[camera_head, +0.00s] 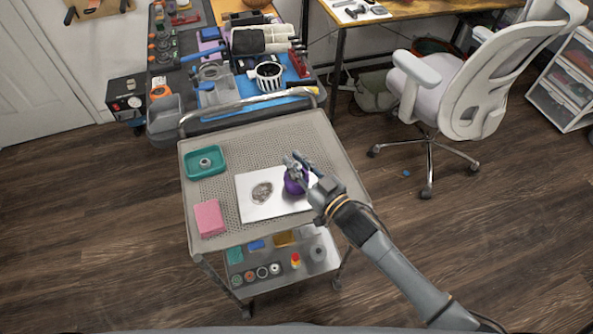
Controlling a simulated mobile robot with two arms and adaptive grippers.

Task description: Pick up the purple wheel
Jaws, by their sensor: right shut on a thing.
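The purple wheel (293,184) is at the right part of a white board (248,211) on the cart's top shelf. My right gripper (297,168) comes in from the lower right and is shut on the purple wheel, hiding part of it. I cannot tell whether the wheel still touches the board. My left gripper is not in view.
The cart top (230,156) also holds a teal tray (191,172) with a small grey part in it, a pink block (209,217) and a grey round piece (262,192) on the board. A cluttered workbench (216,126) stands behind; a white chair (482,84) is at right.

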